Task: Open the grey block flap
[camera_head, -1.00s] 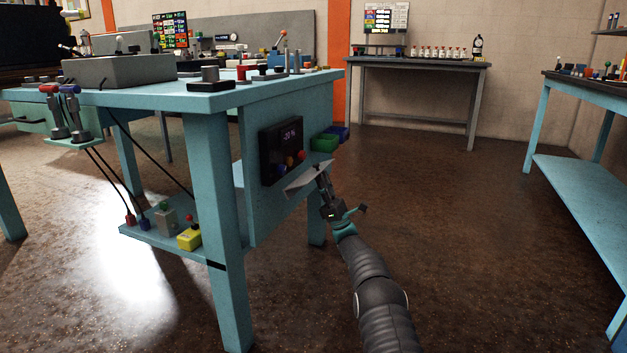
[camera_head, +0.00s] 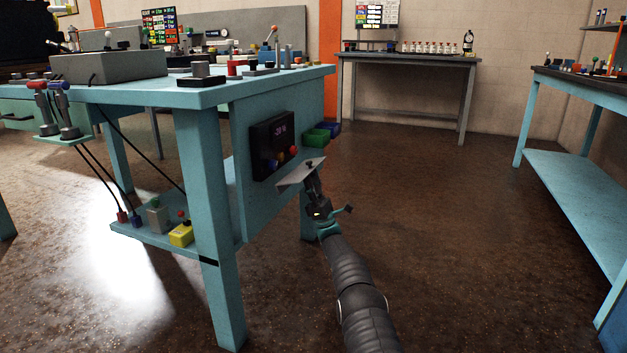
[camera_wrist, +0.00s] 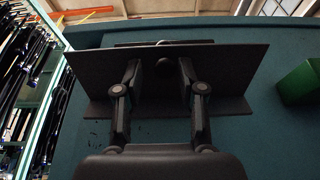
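The dark block (camera_head: 272,146) with a lit display and coloured knobs is mounted on the side panel of the teal table. Its grey flap (camera_head: 291,177) sticks outward from the block's lower edge, tilted, leaving the display and knobs uncovered. My gripper (camera_head: 312,172) is at the flap's outer part. In the wrist view the flap (camera_wrist: 235,75) spans the middle as a dark plate. A round dark knob (camera_wrist: 164,67) lies between my two fingertips (camera_wrist: 160,72); the fingers stand apart, with a visible gap around the knob. Any contact with the flap is unclear.
A green bin (camera_head: 316,137) and a blue bin (camera_head: 332,129) hang just right of the block; the green one also shows in the wrist view (camera_wrist: 300,84). The table leg (camera_head: 211,240) stands left of my arm. Open floor (camera_head: 440,230) lies to the right.

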